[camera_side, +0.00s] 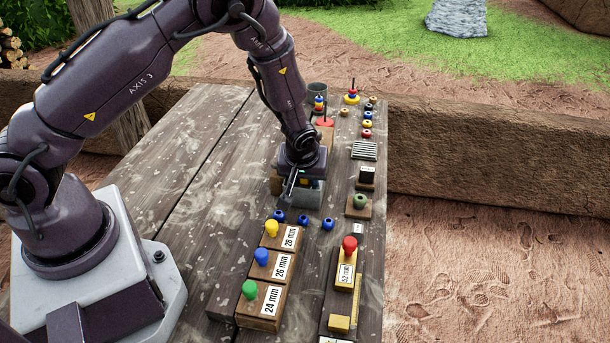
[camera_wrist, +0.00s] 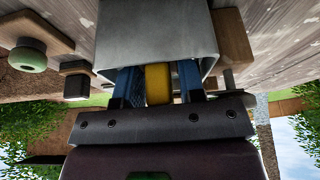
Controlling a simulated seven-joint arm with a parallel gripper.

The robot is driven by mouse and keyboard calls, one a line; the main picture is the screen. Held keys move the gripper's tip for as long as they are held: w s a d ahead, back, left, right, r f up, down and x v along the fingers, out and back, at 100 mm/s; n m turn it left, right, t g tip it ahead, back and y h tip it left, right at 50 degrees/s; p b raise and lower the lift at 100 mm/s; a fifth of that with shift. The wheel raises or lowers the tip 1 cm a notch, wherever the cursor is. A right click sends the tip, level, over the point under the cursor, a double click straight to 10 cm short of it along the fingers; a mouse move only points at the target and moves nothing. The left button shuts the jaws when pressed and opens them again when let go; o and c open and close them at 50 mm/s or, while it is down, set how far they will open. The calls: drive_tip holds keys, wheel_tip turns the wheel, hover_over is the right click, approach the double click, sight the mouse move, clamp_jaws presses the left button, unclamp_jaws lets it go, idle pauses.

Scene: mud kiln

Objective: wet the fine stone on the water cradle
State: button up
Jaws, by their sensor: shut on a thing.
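My gripper (camera_wrist: 159,88) is shut on a yellow piece (camera_wrist: 158,84), which sits between its blue fingers. I cannot tell for certain whether this is the fine stone. The fingertips and the piece's far end are at the open mouth of a grey box (camera_wrist: 150,30), partly hidden by its wall. The grey box, apparently the water cradle, also shows in the side view (camera_side: 308,197), directly below my gripper, with brown wood beside it (camera_wrist: 232,38). In the side view the fingertips and the held piece are mostly hidden. No water surface is visible.
Blue rings (camera_side: 303,221) lie just in front of the box. Labelled blocks with knobs (camera_side: 264,300) stand nearer, a 52 mm block (camera_side: 345,275) to their right. A green knob (camera_side: 359,203), black block (camera_side: 367,175) and ridged rack (camera_side: 364,150) line the right. The table's left is clear.

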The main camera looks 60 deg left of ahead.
idle(0.4)
drive_tip(key=shift+r, duration=3.45)
